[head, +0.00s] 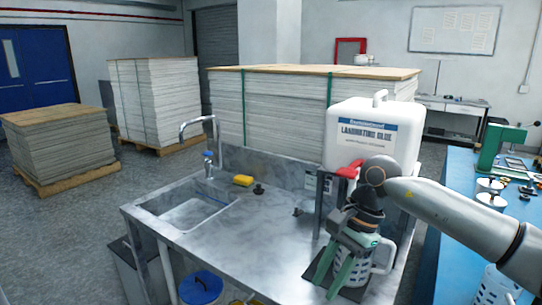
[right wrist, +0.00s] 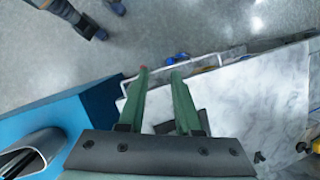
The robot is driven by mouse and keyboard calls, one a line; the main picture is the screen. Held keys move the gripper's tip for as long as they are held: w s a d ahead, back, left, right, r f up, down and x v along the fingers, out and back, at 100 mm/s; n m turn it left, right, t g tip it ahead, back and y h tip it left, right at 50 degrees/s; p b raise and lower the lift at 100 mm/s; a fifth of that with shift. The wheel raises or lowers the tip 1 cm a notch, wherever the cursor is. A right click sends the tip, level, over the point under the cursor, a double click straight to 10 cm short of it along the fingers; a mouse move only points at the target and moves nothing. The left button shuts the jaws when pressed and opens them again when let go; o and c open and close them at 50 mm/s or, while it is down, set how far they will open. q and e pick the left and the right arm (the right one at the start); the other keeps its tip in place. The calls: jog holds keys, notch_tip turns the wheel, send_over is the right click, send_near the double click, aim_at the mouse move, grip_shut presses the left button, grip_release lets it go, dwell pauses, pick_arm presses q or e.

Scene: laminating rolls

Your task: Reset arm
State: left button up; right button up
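My right gripper (head: 326,288) has green fingers that point down over the front right part of the metal sink counter (head: 268,262). In the right wrist view the two fingers (right wrist: 159,73) stand apart, with nothing between them. A white slotted measuring jug (head: 384,258) stands on a dark square plate right beside and behind the fingers. The gripper hides part of the jug, and I cannot tell whether they touch. My left gripper is not in view.
A large white laminating glue container (head: 365,135) with a red tap stands behind my right arm. A sink basin (head: 190,212) and yellow sponge (head: 243,180) are on the left. A blue table (head: 458,235) with tools is at right. The counter's middle is clear.

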jog(key=s+a+m+g+y, duration=0.1)
jog(key=s+a+m+y, duration=0.35)
jog(key=a+y, duration=0.35)
jog(key=s+a+m+g+y, duration=0.1)
jog(key=s+a+m+y, duration=0.35)
jog(key=a, duration=0.55)
jog(key=w+d+f+n+t+h+p, duration=0.15)
jog(key=d+f+n+t, duration=0.45)
jog(key=n, duration=0.6)
jog(key=w+d+f+n+t+h, duration=0.25)
jog(key=n+t, duration=0.45)
jog(key=n, duration=0.4)
jog(key=w+d+f+n+t+h, duration=0.1)
jog(key=d+f+n+t+h, duration=0.3)
jog(key=n+t, duration=0.55)
jog(key=s+d+f+m+g+h, duration=0.3)
jog(key=s+d+f+m+g, duration=0.2)
jog(key=s+f, duration=0.3)
jog(key=s+d+f+m+g+h, duration=0.3)
jog(key=s+d+f+m+g, duration=0.2)
jog(key=f, duration=0.7)
jog(key=s+d, duration=0.2)
jog(key=s, duration=0.2)
jog(key=shift+f+m+p, duration=0.3)
jog(key=shift+m+p, duration=0.05)
